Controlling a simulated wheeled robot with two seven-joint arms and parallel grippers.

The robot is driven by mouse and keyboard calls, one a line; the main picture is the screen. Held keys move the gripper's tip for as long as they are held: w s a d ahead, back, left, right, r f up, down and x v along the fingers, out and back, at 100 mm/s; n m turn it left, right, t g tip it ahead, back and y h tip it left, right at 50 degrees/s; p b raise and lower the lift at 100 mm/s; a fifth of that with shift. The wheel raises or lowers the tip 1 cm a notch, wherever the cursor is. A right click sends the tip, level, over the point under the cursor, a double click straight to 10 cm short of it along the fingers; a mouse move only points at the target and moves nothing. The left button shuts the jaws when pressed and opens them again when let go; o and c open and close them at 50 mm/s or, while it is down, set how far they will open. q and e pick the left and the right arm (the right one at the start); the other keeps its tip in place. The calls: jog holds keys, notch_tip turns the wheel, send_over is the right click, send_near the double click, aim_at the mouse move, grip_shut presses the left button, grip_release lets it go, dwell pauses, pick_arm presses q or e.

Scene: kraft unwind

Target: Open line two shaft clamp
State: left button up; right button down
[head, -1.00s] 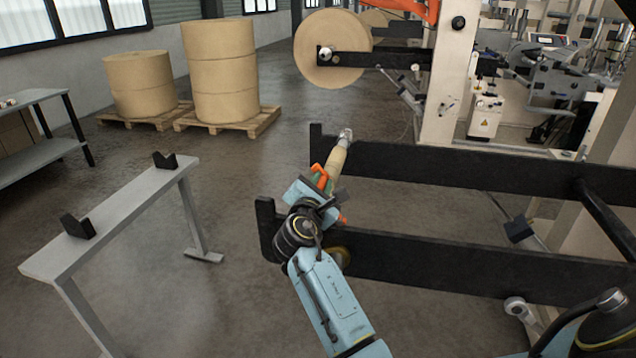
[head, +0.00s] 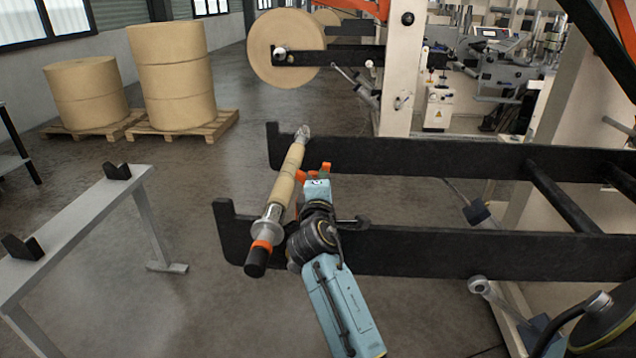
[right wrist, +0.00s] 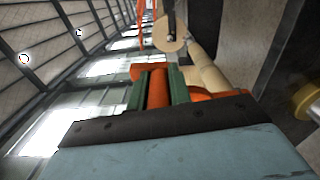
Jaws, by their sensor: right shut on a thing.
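My right gripper (head: 314,176) is beside the shaft (head: 287,178), on its right and above the near black arm (head: 420,250). In the right wrist view its green fingers are closed around an orange handle (right wrist: 158,88). This looks like the clamp lever, but its joint is hidden by the gripper. The shaft lies across the near and far black arms, close to their upturned ends. It has a tan middle, a metal far tip, and an orange ring with a black end nearest me. My left gripper is not in view.
A grey stand (head: 80,235) with two black V-shaped rests is at the left. Kraft rolls (head: 172,75) stand on pallets behind. Another roll (head: 286,46) hangs on the machine. The floor between stand and arms is clear.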

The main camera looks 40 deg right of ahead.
jog(key=shift+s+d+f+m, duration=0.3)
jog(key=shift+m, duration=0.2)
jog(key=c, duration=1.3)
grip_release()
jog(key=b+v, duration=0.2)
jog(key=v, duration=1.1)
jog(key=shift+s+a, duration=0.1)
jog(key=shift+a, duration=0.05)
